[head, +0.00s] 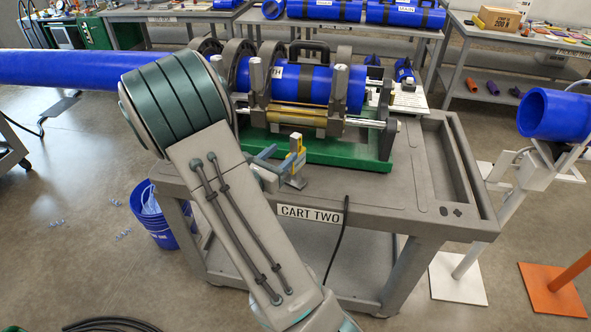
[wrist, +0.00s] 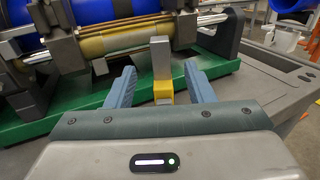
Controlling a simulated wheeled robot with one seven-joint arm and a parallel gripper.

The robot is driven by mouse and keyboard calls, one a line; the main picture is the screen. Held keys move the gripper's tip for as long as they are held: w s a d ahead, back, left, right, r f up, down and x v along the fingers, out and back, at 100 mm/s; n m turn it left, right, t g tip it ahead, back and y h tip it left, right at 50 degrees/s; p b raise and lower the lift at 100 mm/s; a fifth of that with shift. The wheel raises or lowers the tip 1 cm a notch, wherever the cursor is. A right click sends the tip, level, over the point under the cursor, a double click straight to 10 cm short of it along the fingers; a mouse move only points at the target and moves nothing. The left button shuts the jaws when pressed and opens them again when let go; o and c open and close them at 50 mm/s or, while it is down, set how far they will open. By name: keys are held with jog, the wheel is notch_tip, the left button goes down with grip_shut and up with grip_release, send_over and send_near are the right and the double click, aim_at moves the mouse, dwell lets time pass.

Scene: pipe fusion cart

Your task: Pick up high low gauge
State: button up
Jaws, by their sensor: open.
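The high low gauge (head: 296,145) appears as a small upright grey and yellow piece on the cart top, in front of the green base of the fusion machine. In the wrist view the gauge (wrist: 161,65) stands between the two blue fingers of my gripper (wrist: 160,72), its grey bar upright and its yellow part lower down. A gap shows on each side, so the fingers are open around it. In the head view my gripper (head: 277,160) is at the gauge, partly hidden by my arm. The gauge's lower end is hidden in the wrist view.
The fusion machine's green base (head: 335,150) and clamps holding a blue pipe (head: 315,84) stand close behind the gauge. The cart (head: 400,208), labelled CART TWO, has clear top to the right. A blue bucket (head: 158,222) stands on the floor at left.

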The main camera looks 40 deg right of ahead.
aim_at(293, 142)
jog(key=x, duration=0.3)
jog(key=shift+w+d, duration=0.1)
jog(key=shift+d, duration=0.2)
jog(key=shift+w+d+r+p, duration=0.15)
jog(key=shift+d+p, duration=0.3)
jog(key=shift+d, duration=0.1)
jog(key=p+x, duration=0.1)
jog(key=x, duration=0.3)
jog(key=shift+d, duration=0.2)
jog(key=shift+c, duration=0.3)
grip_shut()
